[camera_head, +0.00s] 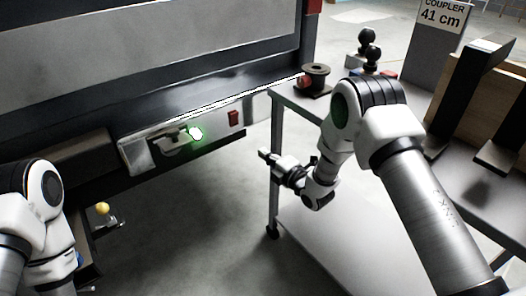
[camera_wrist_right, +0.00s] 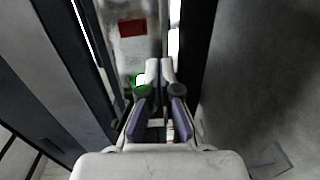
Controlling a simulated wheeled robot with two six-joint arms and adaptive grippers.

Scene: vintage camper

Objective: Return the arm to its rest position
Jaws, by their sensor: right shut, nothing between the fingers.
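My right arm reaches in from the lower right of the head view. Its gripper (camera_head: 266,156) points left, in the gap between the camper side and the grey cart. In the right wrist view the right gripper (camera_wrist_right: 160,62) is shut, with its fingers side by side and nothing between them. It is apart from the latch panel on the camper. My left arm (camera_head: 40,200) shows at the left edge of the head view. The left gripper cannot be made out.
The camper's metal panel (camera_head: 150,155) carries a latch, a glowing green light (camera_head: 195,133) and a red switch (camera_head: 233,118). The grey cart (camera_head: 310,130) stands close to my right arm, with a dark spool (camera_head: 317,82) on top. A "COUPLER 41 cm" sign (camera_head: 441,14) stands behind.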

